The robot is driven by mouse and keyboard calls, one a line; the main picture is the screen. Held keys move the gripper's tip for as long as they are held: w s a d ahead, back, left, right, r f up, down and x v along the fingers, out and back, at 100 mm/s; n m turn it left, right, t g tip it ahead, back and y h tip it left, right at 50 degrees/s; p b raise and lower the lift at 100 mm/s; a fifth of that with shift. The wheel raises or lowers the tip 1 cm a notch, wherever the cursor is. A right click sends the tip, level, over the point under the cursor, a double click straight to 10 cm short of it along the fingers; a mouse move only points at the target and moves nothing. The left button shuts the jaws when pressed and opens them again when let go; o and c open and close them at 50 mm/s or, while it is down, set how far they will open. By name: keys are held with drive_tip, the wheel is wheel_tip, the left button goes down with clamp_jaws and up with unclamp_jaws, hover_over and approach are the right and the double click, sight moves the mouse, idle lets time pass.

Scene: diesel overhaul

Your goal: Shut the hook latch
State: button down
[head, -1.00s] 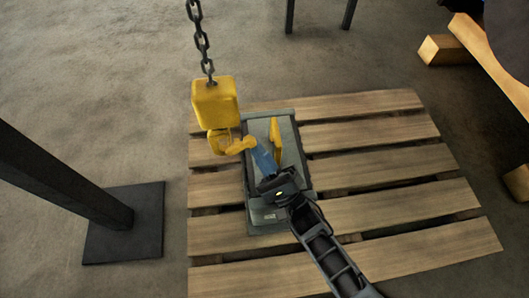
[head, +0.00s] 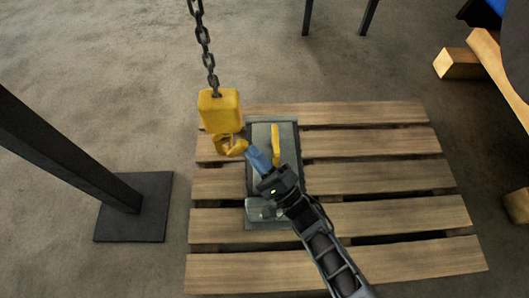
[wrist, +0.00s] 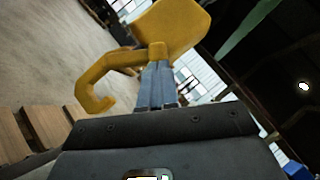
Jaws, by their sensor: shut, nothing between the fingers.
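A yellow hook block (head: 219,108) hangs from a dark chain, with its yellow hook (head: 222,147) below it. In the wrist view the block (wrist: 178,25) is at the top and the hook (wrist: 88,90) curves down to the left. A small yellow piece (wrist: 157,50), perhaps the latch, shows right at my fingertips; I cannot tell whether it closes the hook's mouth. My gripper (head: 251,153) has blue-grey fingers, shut and empty, just right of the hook. In the wrist view the fingers (wrist: 157,72) reach up to the yellow piece, seemingly touching it.
Below is a wooden pallet (head: 370,180) bearing a grey block (head: 262,132) with an upright yellow bar (head: 275,145). A dark post on a square foot (head: 135,215) stands at left. Wooden beams (head: 460,64) lie at right.

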sight(240, 148)
drive_tip(key=a+r+n+g+h+p, duration=0.1)
drive_tip(key=n+p, duration=0.1)
drive_tip(key=p, duration=0.3)
drive_tip(key=a+r+n+g+h+p, duration=0.1)
drive_tip(key=r+n+g+p, duration=0.1)
drive_tip(key=p, duration=0.3)
drive_tip(key=a+r+n+g+p, duration=0.1)
drive_tip(key=n+g+p, duration=0.1)
drive_tip(key=p, duration=0.3)
drive_tip(key=shift+a+r+n+h, duration=0.2)
drive_tip(key=shift+r+n+h, duration=0.15)
drive_tip(key=shift+n+h, duration=0.05)
drive_tip(key=a+n+g+h+p, duration=0.1)
drive_tip(key=p, duration=0.2)
drive_tip(key=shift+a+n+h+p, duration=0.3)
drive_tip(key=shift+p, duration=0.1)
drive_tip(key=shift+a+f+n+g+h+p, duration=0.2)
drive_tip(key=shift+a+n+h+p, duration=0.2)
drive_tip(key=shift+a, duration=0.25)
drive_tip(key=shift+a+f+n+g+h+p, duration=0.1)
drive_tip(key=shift+a+n+g+h+p, duration=0.15)
drive_tip(key=shift+a+h+p, duration=0.3)
drive_tip(key=shift+a, duration=0.1)
